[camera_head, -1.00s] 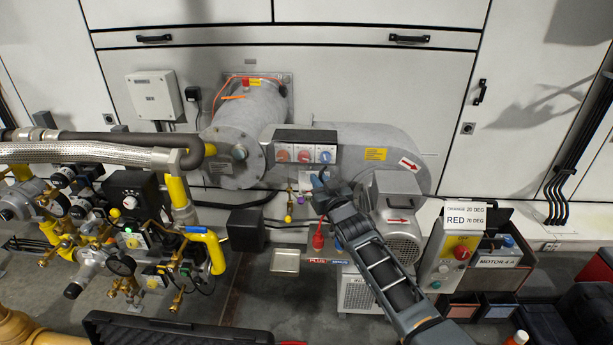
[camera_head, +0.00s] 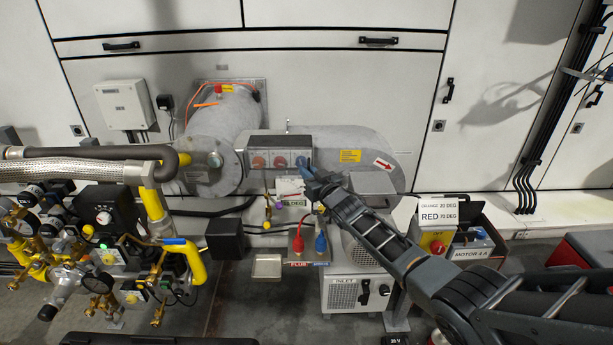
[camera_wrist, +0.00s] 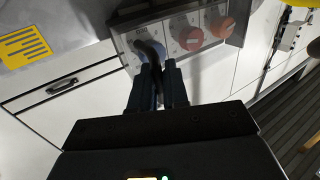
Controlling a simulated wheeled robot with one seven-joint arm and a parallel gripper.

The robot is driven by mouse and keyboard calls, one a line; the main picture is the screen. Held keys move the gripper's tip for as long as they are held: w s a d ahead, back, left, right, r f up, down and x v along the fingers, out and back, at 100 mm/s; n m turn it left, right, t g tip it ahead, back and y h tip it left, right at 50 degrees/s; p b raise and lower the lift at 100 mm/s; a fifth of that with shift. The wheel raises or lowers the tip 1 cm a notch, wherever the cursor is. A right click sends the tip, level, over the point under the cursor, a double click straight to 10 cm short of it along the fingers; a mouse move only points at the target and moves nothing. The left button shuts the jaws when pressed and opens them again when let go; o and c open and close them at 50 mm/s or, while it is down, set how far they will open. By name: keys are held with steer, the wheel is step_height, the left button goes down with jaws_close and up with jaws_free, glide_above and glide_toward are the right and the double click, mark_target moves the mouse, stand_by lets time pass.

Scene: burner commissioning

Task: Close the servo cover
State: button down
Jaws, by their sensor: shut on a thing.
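The servo box (camera_head: 265,143) is a grey box on the front of the burner housing. Its front shows three round dials, two orange-red (camera_head: 258,162) and a blue one at the right end (camera_head: 302,162). I cannot make out a separate cover. My gripper (camera_head: 308,172) is at the blue dial, partly hiding it. In the wrist view the fingers of my gripper (camera_wrist: 158,75) are shut on the blue knob (camera_wrist: 150,50). The two orange-red knobs (camera_wrist: 187,35) show beside it, clear of the fingers.
The round fan housing (camera_head: 368,150) stands right of the box. A red plug (camera_head: 300,250) and a blue plug (camera_head: 320,243) stand below. Gas pipework with a yellow pipe (camera_head: 152,205) crowds the left. A sign reading RED 70 DEG (camera_head: 437,214) is at the right.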

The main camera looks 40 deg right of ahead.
steer(key=shift+w+d+n+y, duration=0.3)
steer(key=shift+d+y, duration=0.2)
steer(key=shift+d, duration=0.05)
steer(key=shift+d+r, duration=0.1)
steer(key=c, duration=1.3)
jaws_free()
steer(key=shift+c, duration=0.2)
steer(key=shift+r, duration=0.1)
steer(key=s+a+p, duration=0.1)
steer(key=s+p, duration=0.3)
steer(key=s, duration=0.3)
steer(key=shift+s+a+f, duration=0.2)
steer(key=shift+s+a, duration=0.1)
steer(key=shift+s, duration=0.05)
